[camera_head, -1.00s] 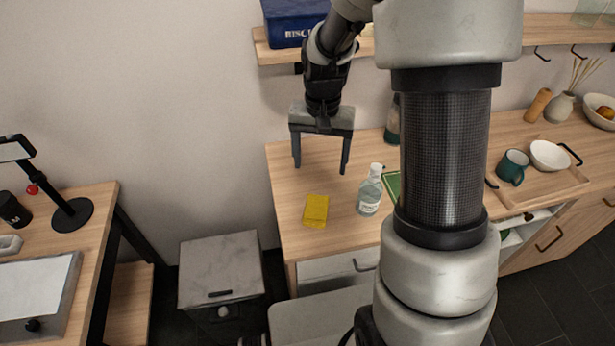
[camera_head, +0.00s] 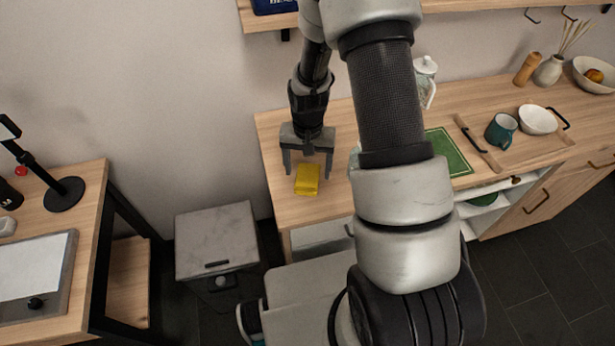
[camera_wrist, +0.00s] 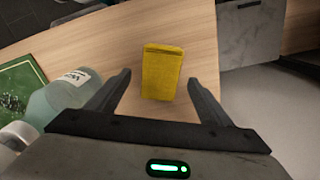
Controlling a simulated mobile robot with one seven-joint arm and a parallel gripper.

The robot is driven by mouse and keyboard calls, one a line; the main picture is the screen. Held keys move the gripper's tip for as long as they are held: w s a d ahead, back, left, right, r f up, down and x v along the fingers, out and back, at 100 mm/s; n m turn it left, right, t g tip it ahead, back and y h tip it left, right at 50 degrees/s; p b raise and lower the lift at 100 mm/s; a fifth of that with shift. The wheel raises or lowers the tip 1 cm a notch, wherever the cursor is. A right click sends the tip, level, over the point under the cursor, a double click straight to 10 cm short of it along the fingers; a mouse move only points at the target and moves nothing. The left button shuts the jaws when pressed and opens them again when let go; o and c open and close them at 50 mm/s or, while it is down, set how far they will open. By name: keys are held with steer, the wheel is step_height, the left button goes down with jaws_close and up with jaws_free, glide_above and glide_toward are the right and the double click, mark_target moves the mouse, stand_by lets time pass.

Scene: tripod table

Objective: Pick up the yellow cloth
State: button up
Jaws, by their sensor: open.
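The folded yellow cloth (camera_head: 307,180) lies flat on the wooden counter (camera_head: 281,205), near its left end. My gripper (camera_head: 308,176) is open and empty just above and behind the cloth, fingers pointing down. In the wrist view, the cloth (camera_wrist: 162,72) shows ahead of and roughly between the two open fingers (camera_wrist: 158,85). The fingers do not appear to touch it.
A clear bottle (camera_wrist: 62,95) stands close beside one finger, mostly hidden behind my arm in the head view. A green board (camera_head: 447,152), a teal mug (camera_head: 501,130) and a white bowl (camera_head: 537,119) are to the right. A shelf (camera_head: 262,18) hangs above.

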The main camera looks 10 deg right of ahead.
mark_target(307, 175)
steer(key=shift+f, duration=1.35)
steer(key=c, duration=1.2)
step_height(307, 175, up, 10)
